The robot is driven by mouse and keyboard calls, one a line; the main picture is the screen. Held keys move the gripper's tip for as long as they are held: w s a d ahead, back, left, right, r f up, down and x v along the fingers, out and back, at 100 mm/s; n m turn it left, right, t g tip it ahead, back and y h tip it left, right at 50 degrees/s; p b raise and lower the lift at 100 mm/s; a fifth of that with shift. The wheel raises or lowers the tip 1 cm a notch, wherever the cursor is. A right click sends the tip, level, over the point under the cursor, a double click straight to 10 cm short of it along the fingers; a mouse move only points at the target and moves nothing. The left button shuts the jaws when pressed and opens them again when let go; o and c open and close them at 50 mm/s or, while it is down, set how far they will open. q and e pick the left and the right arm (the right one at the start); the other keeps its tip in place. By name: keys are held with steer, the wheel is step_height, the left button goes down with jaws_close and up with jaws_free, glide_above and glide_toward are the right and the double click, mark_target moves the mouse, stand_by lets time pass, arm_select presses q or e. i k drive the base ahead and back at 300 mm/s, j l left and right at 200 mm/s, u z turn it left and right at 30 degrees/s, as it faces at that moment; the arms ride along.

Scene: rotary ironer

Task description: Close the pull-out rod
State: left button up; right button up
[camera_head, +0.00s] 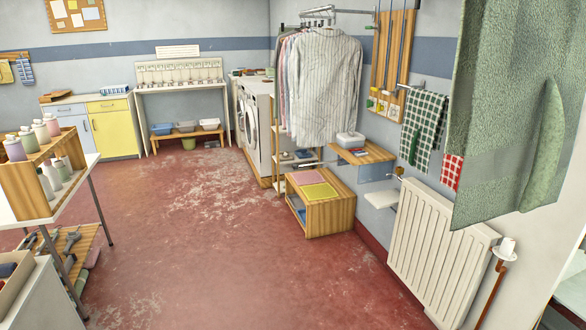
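Several thin metal rods are in view, and I cannot tell for certain which one is the pull-out rod. A metal rod (350,11) at the top centre carries a striped shirt (326,85) and other clothes on hangers. A short rod (411,87) on the right wall holds a green checked towel (423,125). Neither of my grippers is in view.
A large green cloth (505,120) hangs close at upper right, blocking the wall behind it. A white radiator (438,245) and a wooden bench (328,212) line the right wall. A bottle rack (30,185) stands on a table at left. The red floor (215,245) is clear.

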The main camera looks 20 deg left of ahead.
mark_target(295, 167)
steer(key=u, duration=0.45)
steer(key=i+u, duration=0.1)
steer(key=u, duration=0.4)
steer(key=i+u, duration=0.1)
steer(key=u, duration=0.85)
steer(key=i+u, duration=0.1)
steer(key=u, duration=0.8)
steer(key=l+u, duration=0.4)
steer(key=i+l+u, duration=0.1)
steer(key=l+u, duration=0.45)
steer(key=l, duration=1.75)
steer(key=l+z, duration=0.4)
steer(key=i+l+z, duration=0.1)
steer(key=l+z, duration=0.35)
steer(key=l, duration=0.15)
